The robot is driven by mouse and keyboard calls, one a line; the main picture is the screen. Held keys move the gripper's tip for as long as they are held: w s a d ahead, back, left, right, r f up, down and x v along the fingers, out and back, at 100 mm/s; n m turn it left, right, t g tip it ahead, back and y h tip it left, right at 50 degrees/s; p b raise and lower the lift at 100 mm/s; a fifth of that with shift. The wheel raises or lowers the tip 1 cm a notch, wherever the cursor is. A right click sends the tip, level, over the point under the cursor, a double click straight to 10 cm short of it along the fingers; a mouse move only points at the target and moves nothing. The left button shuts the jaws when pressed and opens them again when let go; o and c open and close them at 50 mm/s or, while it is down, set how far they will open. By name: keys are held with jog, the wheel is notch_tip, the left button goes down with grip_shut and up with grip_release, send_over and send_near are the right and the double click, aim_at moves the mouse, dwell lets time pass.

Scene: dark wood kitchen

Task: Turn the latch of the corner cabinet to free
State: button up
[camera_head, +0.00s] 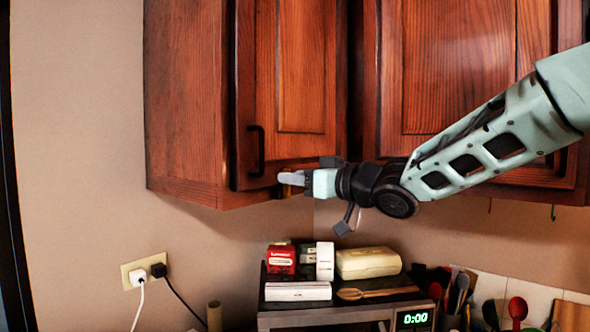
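The corner cabinet (190,100) is reddish-brown wood and hangs at the upper left in the head view. Its door (300,65) has a black vertical handle (257,152) near its left edge. My gripper (290,180) is at the lower edge of this door, just right of and below the handle. One pale grey finger shows, pointing left. A small yellowish-brown piece (286,191) shows just below the fingertip; it may be the latch, but it is mostly hidden. I cannot tell whether the gripper touches it or how far the fingers are apart.
Another wooden cabinet (460,70) stands to the right, behind my arm. Below is a microwave (340,318) with boxes and a wooden spoon on top. Utensils stand at the lower right. An outlet (143,271) with plugs is on the left wall. The space left of the cabinet is clear.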

jog(key=shift+w+a, duration=0.3)
jog(key=shift+a, duration=0.1)
grip_shut()
